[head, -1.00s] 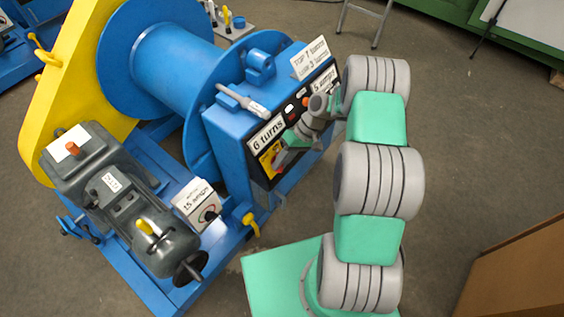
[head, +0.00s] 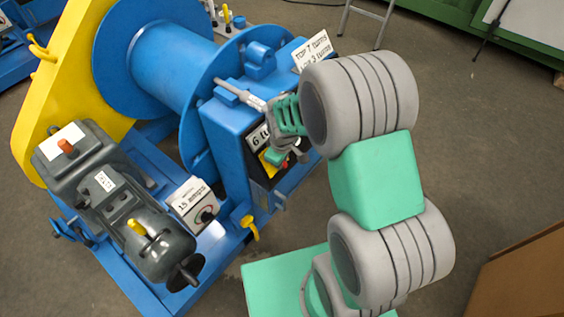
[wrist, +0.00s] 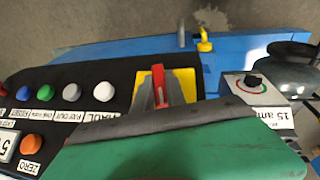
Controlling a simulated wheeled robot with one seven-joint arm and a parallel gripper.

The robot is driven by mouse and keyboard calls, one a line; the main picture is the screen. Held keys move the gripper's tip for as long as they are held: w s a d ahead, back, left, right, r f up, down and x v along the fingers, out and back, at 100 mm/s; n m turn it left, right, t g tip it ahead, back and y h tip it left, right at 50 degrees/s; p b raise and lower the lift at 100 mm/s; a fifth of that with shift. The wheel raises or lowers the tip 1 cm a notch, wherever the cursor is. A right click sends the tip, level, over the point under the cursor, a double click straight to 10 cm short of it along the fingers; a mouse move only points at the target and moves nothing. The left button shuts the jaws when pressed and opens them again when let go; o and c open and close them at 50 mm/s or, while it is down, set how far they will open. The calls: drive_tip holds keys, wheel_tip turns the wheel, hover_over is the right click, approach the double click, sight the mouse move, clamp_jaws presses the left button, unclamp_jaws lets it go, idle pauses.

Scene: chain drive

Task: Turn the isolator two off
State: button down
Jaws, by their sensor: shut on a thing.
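The isolator is a red handle (wrist: 160,84) on a yellow plate (wrist: 186,82), at the end of the black control panel. In the wrist view, my gripper (wrist: 158,96) has its grey fingers on either side of the red handle and is shut on it. The handle stands nearly upright in that picture. In the head view, the yellow plate (head: 267,163) shows only in part, with my gripper (head: 278,160) over it and hiding most of the handle. No label reading "two" is legible.
The panel carries several coloured buttons, including a white one (wrist: 103,91) and an orange one (wrist: 30,143). A small box with a dial (head: 195,203), labelled 15 amps, stands by the grey motor (head: 150,235). The blue drum (head: 170,65) is behind.

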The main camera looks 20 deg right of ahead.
drive_tip(key=n+t+h+b, duration=0.2)
drive_tip(key=shift+a+f+t, duration=0.1)
drive_tip(key=shift+a+t, duration=0.05)
drive_tip(key=shift+t, duration=0.15)
drive_tip(key=shift+n+t+h+b, duration=0.7)
drive_tip(key=shift+n+t, duration=0.1)
drive_tip(key=shift+r, duration=0.2)
drive_tip(key=c, duration=1.4)
unclamp_jaws()
drive_tip(key=shift+f, duration=0.15)
drive_tip(key=shift+o, duration=0.2)
drive_tip(key=p+v, duration=0.1)
drive_tip(key=v, duration=0.6)
drive_tip(key=shift+s+r, duration=0.25)
drive_tip(key=shift+r, duration=0.05)
drive_tip(key=shift+a, duration=0.15)
